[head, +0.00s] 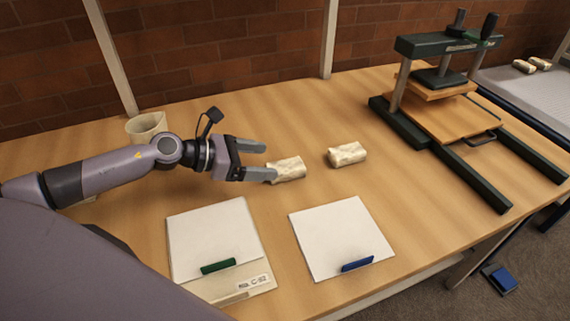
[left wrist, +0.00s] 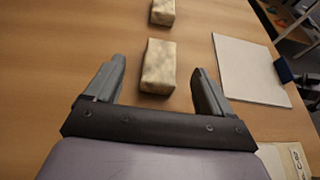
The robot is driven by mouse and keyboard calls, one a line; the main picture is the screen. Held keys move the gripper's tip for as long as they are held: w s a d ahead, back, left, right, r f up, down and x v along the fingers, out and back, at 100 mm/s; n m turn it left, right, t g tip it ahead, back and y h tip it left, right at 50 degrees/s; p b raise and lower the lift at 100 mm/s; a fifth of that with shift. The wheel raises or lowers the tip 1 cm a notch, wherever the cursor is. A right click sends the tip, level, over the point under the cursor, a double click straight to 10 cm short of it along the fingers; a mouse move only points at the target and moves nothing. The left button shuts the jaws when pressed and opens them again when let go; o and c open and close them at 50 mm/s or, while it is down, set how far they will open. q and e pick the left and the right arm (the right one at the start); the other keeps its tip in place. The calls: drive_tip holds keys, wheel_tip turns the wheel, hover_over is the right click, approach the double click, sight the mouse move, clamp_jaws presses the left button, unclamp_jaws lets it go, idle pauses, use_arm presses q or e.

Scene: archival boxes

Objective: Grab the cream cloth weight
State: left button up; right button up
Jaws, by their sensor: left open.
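Two cream cloth weights lie on the wooden table. The nearer cream cloth weight (head: 289,169) is at the fingertips of my left gripper (head: 262,160); it also shows in the left wrist view (left wrist: 158,67). The other cream cloth weight (head: 347,154) lies a little to its right and farther out in the left wrist view (left wrist: 163,12). My left gripper is open and empty. In the left wrist view its fingers (left wrist: 158,82) stand on both sides, with the near weight between and just ahead of the tips. My right gripper does not show.
Two white sheets or folders lie in front, one with a green clip (head: 218,266), one with a blue clip (head: 357,264). A dark green press (head: 440,90) stands at the right. A cream pot (head: 146,126) stands behind my left arm. Smaller cream rolls (head: 524,66) lie far right.

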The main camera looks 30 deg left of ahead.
sight(288, 165)
use_arm(q)
drive_tip(key=shift+p+x, duration=0.6)
drive_tip(key=shift+x, duration=2.75)
drive_tip(key=shift+s+f, duration=0.2)
drive_tip(key=shift+s, duration=0.05)
drive_tip(key=shift+r, duration=0.1)
drive_tip(key=c, duration=1.4)
